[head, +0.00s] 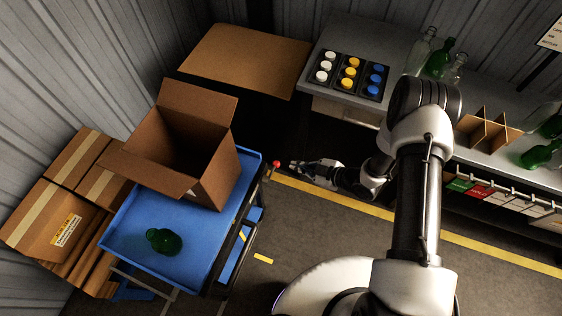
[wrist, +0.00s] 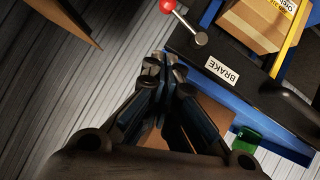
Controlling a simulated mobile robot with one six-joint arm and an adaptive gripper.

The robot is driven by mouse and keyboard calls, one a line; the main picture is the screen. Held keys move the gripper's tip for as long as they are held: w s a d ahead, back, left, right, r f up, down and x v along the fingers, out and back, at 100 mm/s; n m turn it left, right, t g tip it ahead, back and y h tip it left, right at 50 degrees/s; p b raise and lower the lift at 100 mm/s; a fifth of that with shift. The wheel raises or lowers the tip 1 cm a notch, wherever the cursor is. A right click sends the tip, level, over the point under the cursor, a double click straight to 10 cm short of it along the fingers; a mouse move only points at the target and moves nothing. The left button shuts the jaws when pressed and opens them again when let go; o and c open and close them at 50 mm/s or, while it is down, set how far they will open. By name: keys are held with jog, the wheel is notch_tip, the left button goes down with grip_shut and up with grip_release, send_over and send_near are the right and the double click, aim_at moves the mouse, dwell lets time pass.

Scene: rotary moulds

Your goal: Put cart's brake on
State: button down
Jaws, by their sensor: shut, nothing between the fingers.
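The blue cart (head: 183,262) stands at the left in the head view. Its brake lever has a red ball knob (head: 276,164) at the cart's right side. In the wrist view the red knob (wrist: 167,6) tops a short metal rod (wrist: 190,28) that ends in a round end near a white BRAKE label (wrist: 222,70). My gripper (head: 293,166) is shut and empty, a little to the right of the knob in the head view. In the wrist view my gripper (wrist: 154,62) is below and left of the lever and appears apart from it.
An open cardboard box (head: 190,150) and a green bottle (head: 164,241) are on the cart. Closed cartons (head: 62,215) stand left of it. A grey bench (head: 385,40) with a tray of coloured caps (head: 349,74) is behind. Floor right of the cart is clear.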

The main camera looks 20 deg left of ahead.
jog(key=b, duration=0.3)
send_over(278, 164)
jog(key=s+d, duration=0.1)
jog(key=s, duration=0.2)
notch_tip(278, 164, down, 6)
jog(key=r, duration=0.1)
jog(key=shift+w+a+f+b, duration=0.1)
jog(key=shift+w+f+b, duration=0.15)
jog(key=shift+f, duration=0.4)
jog(key=shift+w+f+b, duration=0.2)
jog(key=shift+f, duration=0.45)
jog(key=shift+w+a+f+b, duration=0.1)
jog(key=shift+w+f+b, duration=0.15)
jog(key=shift+f, duration=0.4)
jog(key=shift+s+d, duration=0.1)
jog(key=shift+s, duration=0.05)
